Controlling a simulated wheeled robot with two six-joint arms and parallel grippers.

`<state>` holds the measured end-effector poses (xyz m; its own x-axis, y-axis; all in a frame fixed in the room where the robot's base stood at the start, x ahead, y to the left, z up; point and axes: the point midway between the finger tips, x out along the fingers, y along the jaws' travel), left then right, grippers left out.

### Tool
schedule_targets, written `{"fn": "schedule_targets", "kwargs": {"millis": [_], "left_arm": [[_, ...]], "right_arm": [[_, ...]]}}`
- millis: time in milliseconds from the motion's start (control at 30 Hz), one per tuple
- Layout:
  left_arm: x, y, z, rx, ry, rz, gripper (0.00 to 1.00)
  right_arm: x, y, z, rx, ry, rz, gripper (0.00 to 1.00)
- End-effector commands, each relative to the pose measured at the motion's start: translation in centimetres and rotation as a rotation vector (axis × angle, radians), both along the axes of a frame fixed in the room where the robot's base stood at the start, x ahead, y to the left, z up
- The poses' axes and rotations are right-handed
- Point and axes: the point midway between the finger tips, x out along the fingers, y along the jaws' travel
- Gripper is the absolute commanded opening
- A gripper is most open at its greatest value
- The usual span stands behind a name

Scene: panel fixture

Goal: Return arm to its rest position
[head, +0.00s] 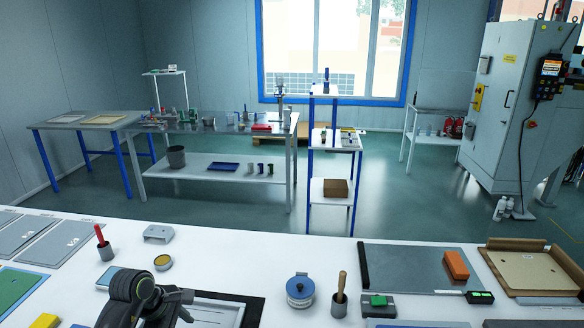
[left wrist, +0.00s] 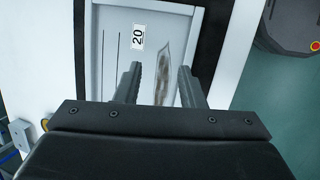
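My left gripper (head: 187,306) reaches in at the bottom of the head view, above the white bench (head: 245,255). In the left wrist view its two fingers (left wrist: 160,69) are apart with nothing between them. The same panel (head: 215,312) shows beside the gripper in the head view, partly cut off. The gap between fingers and panel is hard to judge. My right gripper is not in view.
Near the arm are a cup with a red handle (head: 105,250), a small yellow-topped tin (head: 163,262) and a grey bracket (head: 158,233). To the right are a blue-lidded pot (head: 300,290), a wooden-handled tool (head: 341,285) and an orange block (head: 456,265) on a grey board (head: 405,262).

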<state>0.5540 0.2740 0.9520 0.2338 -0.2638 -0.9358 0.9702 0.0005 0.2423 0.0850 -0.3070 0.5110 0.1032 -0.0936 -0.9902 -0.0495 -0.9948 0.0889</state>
Motion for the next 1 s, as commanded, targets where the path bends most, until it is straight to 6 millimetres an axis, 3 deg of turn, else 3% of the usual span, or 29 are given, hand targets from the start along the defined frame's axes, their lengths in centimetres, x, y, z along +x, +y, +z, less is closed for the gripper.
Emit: {"fn": "schedule_targets", "kwargs": {"millis": [100,200,333,467,567,733,867,1000], "left_arm": [[0.5,-4.1,0.9,-0.248,-0.135,0.068,0.36],[0.7,-7.0,3.0,-0.473,-0.225,0.148,0.36],[0.4,-9.4,6.5,-0.783,-0.306,0.277,0.36],[-0.2,-10.0,10.6,-1.106,-0.350,0.436,0.36],[-0.8,-9.2,13.6,-1.356,-0.356,0.576,0.36],[-2.3,-5.5,17.3,-1.776,-0.319,0.848,0.36],[-3.7,-1.5,18.4,-2.083,-0.256,1.089,0.36],[-5.8,3.1,17.5,-2.388,-0.153,1.381,0.36]], "right_arm": [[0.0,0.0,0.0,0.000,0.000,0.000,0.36],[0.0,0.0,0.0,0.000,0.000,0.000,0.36],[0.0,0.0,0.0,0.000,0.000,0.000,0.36],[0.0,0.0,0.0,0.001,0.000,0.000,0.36],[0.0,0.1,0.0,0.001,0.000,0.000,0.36],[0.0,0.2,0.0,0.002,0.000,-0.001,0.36],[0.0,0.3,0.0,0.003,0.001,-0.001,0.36],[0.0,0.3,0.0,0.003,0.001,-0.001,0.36]]}}
